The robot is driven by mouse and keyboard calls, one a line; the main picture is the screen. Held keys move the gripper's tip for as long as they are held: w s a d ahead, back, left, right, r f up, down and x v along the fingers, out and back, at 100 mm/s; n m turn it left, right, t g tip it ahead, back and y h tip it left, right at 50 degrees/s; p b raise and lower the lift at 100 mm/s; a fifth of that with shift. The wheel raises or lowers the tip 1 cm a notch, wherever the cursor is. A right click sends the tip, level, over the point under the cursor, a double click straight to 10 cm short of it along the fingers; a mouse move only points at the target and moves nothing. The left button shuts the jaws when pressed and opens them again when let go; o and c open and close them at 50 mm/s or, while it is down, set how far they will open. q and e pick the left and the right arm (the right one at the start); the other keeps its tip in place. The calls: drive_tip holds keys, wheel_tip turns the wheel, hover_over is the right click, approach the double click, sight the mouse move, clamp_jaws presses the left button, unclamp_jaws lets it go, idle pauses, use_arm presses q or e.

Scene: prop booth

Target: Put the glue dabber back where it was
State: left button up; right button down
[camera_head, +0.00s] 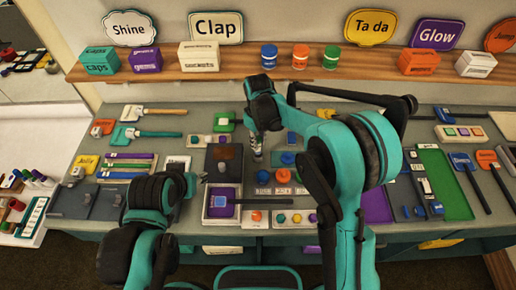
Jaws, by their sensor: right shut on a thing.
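My right gripper (257,152) points down over the middle of the table, behind the dark-and-purple pad area. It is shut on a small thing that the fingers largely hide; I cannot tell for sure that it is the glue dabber. A blue-headed tool with a dark handle (248,201) lies across a purple pad in a white tray (206,221) in front of it.
Hammers and brushes (155,110) lie at the left. Blue knobs (289,158) and small blocks sit right of the right gripper. A green mat (447,185) and long-handled paddles lie at the right. A wooden shelf (300,72) with boxes and jars runs along the back.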

drive_tip(key=shift+f+b, duration=0.5)
drive_tip(key=shift+f, duration=1.45)
drive_tip(key=shift+f, duration=0.2)
drive_tip(key=c, duration=1.4)
unclamp_jaws()
drive_tip(key=shift+o, duration=0.2)
drive_tip(key=shift+r, duration=0.15)
